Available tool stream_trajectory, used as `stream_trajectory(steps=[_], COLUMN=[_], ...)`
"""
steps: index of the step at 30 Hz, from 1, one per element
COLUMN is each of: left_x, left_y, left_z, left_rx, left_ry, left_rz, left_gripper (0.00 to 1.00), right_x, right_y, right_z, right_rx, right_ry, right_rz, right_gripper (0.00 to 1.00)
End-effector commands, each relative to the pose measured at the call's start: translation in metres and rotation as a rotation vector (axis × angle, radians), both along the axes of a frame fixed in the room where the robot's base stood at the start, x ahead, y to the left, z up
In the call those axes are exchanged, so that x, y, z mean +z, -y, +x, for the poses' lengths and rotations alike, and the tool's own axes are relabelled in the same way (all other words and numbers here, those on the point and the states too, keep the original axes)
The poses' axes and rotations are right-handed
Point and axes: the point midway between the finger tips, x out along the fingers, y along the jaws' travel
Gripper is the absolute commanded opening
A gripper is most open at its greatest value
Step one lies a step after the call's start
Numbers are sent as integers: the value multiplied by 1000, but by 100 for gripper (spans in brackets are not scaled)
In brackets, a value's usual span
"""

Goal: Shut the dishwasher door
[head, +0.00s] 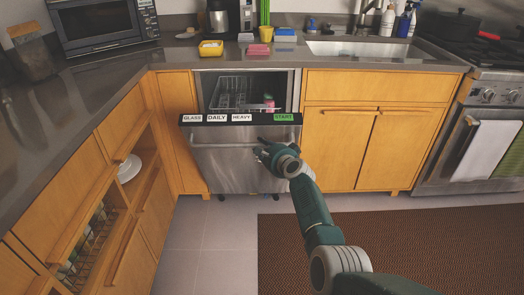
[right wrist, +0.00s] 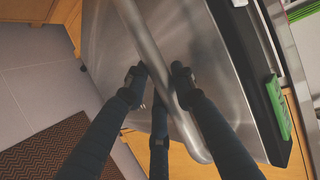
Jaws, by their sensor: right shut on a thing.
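The stainless dishwasher door (head: 228,170) stands partly open, tilted outward at the top. Its dark top strip (head: 262,119) has labels and a green START label. The open gap above it shows the tub with a wire rack (head: 235,93) and a small reddish item (head: 269,102). My right gripper (head: 262,151) is at the right part of the bar handle (head: 215,146). In the right wrist view its fingers (right wrist: 158,73) lie on both sides of the handle bar (right wrist: 150,52), shut on it. My left gripper is not in view.
A dark counter (head: 180,58) runs above the dishwasher, with a sink (head: 365,48) to the right. Maple cabinets (head: 345,150) flank it. A stove (head: 490,100) stands at far right. A brown mat (head: 400,240) and clear tiled floor lie in front.

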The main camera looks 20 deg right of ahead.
Motion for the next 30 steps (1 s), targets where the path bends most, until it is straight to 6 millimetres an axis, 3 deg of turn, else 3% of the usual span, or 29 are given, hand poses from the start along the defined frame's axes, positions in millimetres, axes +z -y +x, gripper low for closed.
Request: stream_trajectory(steps=[1,13,14,16,30], left_x=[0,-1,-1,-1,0], left_y=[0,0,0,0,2], left_z=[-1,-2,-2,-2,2], left_rx=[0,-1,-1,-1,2], left_ry=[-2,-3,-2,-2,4], left_rz=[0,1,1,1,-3], left_gripper=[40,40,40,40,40], right_x=[9,10,10,10,5], right_y=[3,3,3,3,0], right_z=[3,4,4,4,-2], right_rx=[-7,-6,-6,-6,1], right_ry=[14,14,14,14,6], right_rz=[2,3,3,2,1], right_gripper=[0,0,29,43,45])
